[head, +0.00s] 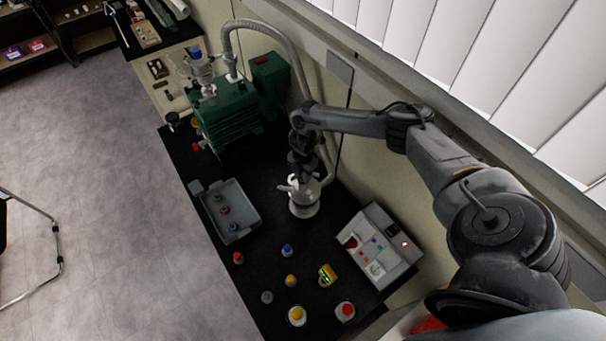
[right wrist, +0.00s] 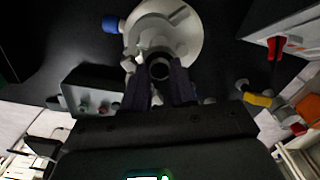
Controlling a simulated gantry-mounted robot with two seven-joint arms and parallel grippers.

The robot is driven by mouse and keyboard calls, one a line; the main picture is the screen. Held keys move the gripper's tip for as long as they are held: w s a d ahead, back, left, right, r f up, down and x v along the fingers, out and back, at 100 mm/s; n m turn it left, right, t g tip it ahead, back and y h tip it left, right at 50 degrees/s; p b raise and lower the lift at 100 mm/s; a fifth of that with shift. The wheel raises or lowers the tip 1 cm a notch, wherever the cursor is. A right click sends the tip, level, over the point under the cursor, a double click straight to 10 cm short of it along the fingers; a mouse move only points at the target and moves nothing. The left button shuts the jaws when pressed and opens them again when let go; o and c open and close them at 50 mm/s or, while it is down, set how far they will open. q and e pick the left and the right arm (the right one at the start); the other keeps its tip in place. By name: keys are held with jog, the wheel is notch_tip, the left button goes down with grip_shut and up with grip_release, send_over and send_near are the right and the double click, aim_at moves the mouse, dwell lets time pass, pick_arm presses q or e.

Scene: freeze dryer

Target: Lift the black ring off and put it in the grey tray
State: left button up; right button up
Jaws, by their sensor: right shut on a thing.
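My right gripper (head: 297,176) is above the white round vessel (head: 304,204) with its side ports. In the right wrist view, its two dark fingers (right wrist: 158,84) are shut on the black ring (right wrist: 159,69). The vessel (right wrist: 185,38) with a blue-capped port lies behind the ring in that view; I cannot tell whether the ring still touches its neck. The ring is hard to make out in the head view. The grey tray (head: 244,211) is left of the vessel and holds several small coloured parts. My left gripper is not in view.
A green pump (head: 228,122) with a hose stands behind the tray. A grey control box (head: 378,248) is at the right. Several small coloured-top items, including a yellow one (head: 327,275), stand at the front. Black table surface between vessel and tray is clear.

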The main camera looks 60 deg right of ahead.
jog(key=shift+r+p, duration=0.7)
jog(key=shift+r, duration=0.15)
jog(key=shift+r+p, duration=0.55)
jog(key=shift+r, duration=0.05)
jog(key=shift+r, duration=0.1)
jog(key=shift+r+p, duration=0.2)
jog(key=shift+p, duration=0.1)
jog(key=shift+r+p, duration=0.3)
jog(key=shift+n, duration=0.3)
